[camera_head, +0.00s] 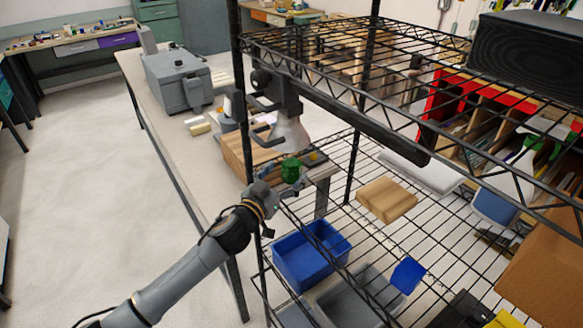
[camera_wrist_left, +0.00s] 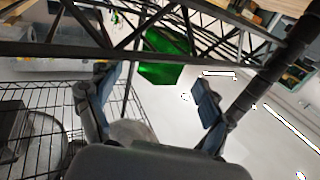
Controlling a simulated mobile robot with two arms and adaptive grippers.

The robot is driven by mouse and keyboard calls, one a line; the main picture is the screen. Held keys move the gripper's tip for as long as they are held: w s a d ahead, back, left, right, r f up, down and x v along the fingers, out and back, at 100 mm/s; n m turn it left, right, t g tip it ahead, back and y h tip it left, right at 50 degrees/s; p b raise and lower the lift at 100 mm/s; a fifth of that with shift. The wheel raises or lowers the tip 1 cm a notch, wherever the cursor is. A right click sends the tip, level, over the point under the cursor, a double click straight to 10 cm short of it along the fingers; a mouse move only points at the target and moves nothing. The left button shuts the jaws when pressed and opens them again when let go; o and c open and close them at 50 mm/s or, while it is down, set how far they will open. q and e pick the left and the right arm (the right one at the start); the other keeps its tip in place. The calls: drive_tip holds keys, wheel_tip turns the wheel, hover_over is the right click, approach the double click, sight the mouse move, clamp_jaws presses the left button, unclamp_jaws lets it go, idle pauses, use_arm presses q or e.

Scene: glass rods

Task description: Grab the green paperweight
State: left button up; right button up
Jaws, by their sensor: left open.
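The green paperweight (camera_head: 291,169) is a small dark green, glossy block at the centre of the head view, beside the rack post. My left gripper (camera_head: 284,186) is just below and in front of it, its fingers partly hard to make out. In the left wrist view, the paperweight (camera_wrist_left: 166,57) shows ahead of the fingers, towards the top, with dark rack bars crossing it. My left gripper (camera_wrist_left: 152,98) is open there, one finger to each side, with nothing between the pads.
The black wire rack (camera_head: 340,88) has posts and shelf edges close to my left arm. A workbench with a grey case (camera_head: 178,78) stands behind. Floor at left is clear.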

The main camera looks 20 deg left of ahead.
sight(286, 171)
use_arm(q)
drive_tip(key=shift+p+x, duration=0.5)
drive_tip(key=shift+x, duration=1.5)
drive_tip(key=shift+s, duration=0.1)
drive_tip(key=c, duration=1.4)
drive_tip(key=shift+c, duration=0.5)
drive_tip(key=shift+r, duration=0.2)
